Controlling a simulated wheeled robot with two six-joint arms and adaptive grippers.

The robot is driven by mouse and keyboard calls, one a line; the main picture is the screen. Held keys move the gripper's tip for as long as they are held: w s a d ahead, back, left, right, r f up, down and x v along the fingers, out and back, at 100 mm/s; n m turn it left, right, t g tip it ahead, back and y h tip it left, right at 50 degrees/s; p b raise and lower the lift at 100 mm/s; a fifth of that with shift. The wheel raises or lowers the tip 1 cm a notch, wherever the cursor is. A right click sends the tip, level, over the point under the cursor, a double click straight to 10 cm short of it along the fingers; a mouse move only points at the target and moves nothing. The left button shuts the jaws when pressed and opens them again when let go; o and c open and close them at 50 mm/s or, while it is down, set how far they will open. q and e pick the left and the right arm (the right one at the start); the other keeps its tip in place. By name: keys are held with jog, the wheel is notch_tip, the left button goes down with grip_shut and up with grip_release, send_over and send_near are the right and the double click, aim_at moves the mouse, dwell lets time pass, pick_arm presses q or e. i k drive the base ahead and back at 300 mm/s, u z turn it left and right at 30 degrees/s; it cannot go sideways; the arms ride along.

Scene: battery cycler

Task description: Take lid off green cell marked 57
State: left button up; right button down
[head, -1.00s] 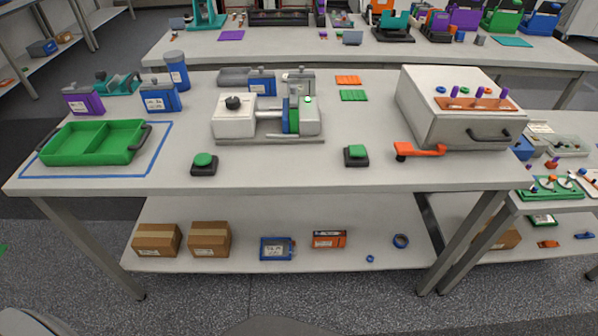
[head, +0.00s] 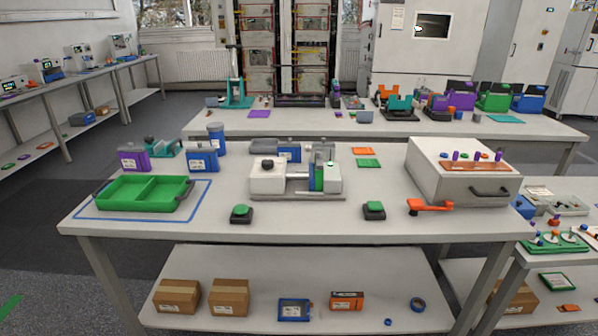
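I cannot make out a green cell marked 57; the labels are too small to read. A clamp fixture (head: 266,181) on the near table has a blue block and a green part (head: 330,182) between its jaws; I cannot tell if that is a cell. A purple cell-like box (head: 133,160) and a blue one (head: 202,162) stand at the left, and another blue one (head: 289,153) stands behind the fixture. Neither of my grippers is in view.
A green two-compartment tray (head: 142,193) sits inside a blue outline at the near table's left. A white box (head: 463,178) with an orange handle in front stands at the right. Green, purple and blue holders (head: 497,98) stand on the far table. Two cardboard boxes (head: 229,297) are on the lower shelf.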

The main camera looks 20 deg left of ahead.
aim_at(319, 154)
jog(key=u, duration=1.7)
jog(key=i, duration=0.85)
jog(key=z, duration=1.2)
